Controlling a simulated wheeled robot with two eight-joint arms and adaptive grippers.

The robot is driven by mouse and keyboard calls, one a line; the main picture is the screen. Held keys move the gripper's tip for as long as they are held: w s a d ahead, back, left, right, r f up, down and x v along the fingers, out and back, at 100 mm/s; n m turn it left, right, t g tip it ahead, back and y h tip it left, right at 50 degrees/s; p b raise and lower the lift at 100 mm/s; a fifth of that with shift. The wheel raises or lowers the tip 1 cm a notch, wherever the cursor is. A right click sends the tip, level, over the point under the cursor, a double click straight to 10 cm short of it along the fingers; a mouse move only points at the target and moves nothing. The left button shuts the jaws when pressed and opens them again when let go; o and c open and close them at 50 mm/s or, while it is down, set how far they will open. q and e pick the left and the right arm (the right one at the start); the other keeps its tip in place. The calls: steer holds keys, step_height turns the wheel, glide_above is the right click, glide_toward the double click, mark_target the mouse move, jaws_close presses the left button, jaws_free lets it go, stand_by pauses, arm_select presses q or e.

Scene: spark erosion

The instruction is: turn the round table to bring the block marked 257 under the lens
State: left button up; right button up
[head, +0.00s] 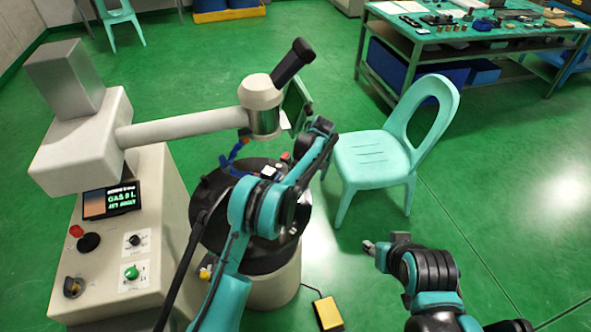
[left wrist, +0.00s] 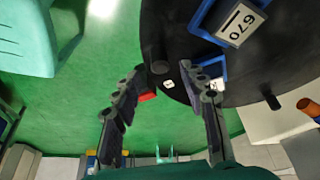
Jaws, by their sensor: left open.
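The black round table (head: 205,205) stands on a pale round pedestal, partly hidden by my left arm. The lens (head: 262,118) hangs over its far side on a beige horizontal arm. In the left wrist view the table (left wrist: 185,20) carries a block marked 670 (left wrist: 240,24) in a blue holder. Another pale marking (left wrist: 217,85) is partly behind a finger and unreadable. I cannot make out 257 on any block. My left gripper (left wrist: 168,82) is open at the table's rim, with a dark peg (left wrist: 154,60) and a red piece (left wrist: 147,97) near its fingers. My right gripper (head: 372,247) is apart, right of the table.
A beige machine cabinet (head: 165,240) with a screen (head: 110,201) and knobs stands left of the table. A turquoise chair (head: 375,160) is close on the right. A yellow pedal (head: 328,313) lies on the floor. A cluttered workbench (head: 470,40) stands at back right.

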arm_select(q)
steer(key=v, duration=0.7)
steer(key=shift+s, duration=0.15)
